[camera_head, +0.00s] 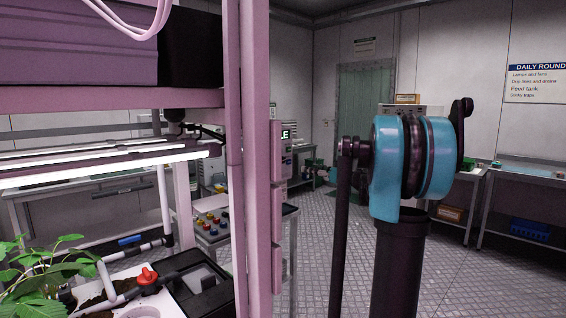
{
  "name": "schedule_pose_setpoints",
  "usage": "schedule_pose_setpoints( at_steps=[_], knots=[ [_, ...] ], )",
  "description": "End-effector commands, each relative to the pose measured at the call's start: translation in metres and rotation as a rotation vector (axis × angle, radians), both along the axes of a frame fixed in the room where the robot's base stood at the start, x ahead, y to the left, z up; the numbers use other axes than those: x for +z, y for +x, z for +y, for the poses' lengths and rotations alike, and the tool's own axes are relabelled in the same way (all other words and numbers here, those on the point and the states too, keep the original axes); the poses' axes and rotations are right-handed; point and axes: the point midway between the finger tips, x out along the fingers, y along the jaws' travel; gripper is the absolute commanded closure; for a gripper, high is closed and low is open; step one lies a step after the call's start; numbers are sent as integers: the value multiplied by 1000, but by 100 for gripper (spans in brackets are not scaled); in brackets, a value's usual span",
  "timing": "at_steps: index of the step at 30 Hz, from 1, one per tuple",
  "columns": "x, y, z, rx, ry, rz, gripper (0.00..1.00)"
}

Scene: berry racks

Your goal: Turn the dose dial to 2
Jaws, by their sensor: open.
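I cannot make out the dose dial in the head view. A pink control box (281,150) with a small lit green display is fixed to the side of the pink rack post (248,170). I see it nearly edge-on, so its front face is mostly hidden. Other narrow pink boxes (277,225) sit below it on the same post. My gripper is not in view. A blue and dark joint of my own arm stands at the right of centre, apart from the post in the picture.
The berry rack holds leafy plants (45,270), a red valve (147,276) and a blue valve handle (129,240). Benches (530,182) line the right wall. The patterned floor (480,275) is open towards the door (365,110).

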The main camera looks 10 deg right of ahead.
Motion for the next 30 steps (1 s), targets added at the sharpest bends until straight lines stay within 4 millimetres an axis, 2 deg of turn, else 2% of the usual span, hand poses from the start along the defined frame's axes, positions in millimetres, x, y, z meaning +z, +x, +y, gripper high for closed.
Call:
schedule_pose_setpoints(
  at_steps=[3, 7, 24, 30],
  knots=[
    [6, 7, -3, -6, 3, -22, 53],
    [6, 18, 5, -5, 3, -22, 53],
    [5, 107, 71, -4, 2, -20, 53],
    [5, 132, 88, -5, 3, -20, 53]
  ],
)
